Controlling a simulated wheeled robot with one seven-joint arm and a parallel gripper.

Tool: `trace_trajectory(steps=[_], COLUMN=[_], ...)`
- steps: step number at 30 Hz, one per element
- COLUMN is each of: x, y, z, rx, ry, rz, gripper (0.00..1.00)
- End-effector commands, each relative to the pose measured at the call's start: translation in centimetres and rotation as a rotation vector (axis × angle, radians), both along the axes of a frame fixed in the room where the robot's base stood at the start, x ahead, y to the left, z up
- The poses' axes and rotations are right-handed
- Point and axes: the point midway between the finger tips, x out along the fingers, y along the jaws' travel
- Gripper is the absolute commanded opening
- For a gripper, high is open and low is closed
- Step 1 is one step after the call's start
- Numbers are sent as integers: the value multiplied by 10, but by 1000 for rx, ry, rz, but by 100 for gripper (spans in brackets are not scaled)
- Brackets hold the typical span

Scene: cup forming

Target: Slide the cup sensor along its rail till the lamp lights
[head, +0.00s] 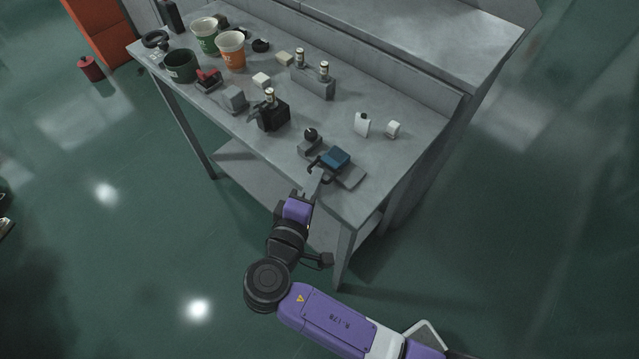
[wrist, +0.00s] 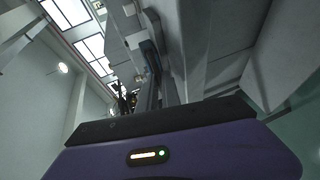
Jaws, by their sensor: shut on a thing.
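A blue block (head: 335,158) with dark fittings sits on a grey plate (head: 352,178) near the table's front right corner. I take it to be the cup sensor, but no label shows. My gripper (head: 316,172) reaches in from the table's front edge, with its fingertips at the block's left front side. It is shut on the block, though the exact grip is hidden. In the wrist view, a blue part (wrist: 150,55) shows by the fingertips (wrist: 153,80). The rail is not clear to see, and I cannot make out a lit lamp.
A grey box with a black knob (head: 310,134) stands just behind my gripper. A black fixture (head: 272,115) and a grey block with two small cylinders (head: 314,84) stand farther left. Several cups, including an orange one (head: 231,50), are at the far left.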

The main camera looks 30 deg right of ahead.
Motion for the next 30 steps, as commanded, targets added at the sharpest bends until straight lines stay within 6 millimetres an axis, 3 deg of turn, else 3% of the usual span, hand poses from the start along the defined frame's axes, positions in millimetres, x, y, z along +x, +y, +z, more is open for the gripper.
trace_trajectory(steps=[2, 4, 5, 16, 30], x=[0, 0, 0, -4, -46], y=[1, 1, 1, 4, 53], z=[-1, -1, -1, 0, 13], rx=[1, 1, 1, 1, 1], ry=[2, 2, 2, 0, 1], rz=[2, 2, 2, 1, 4], gripper=[0, 16, 17, 17, 17])
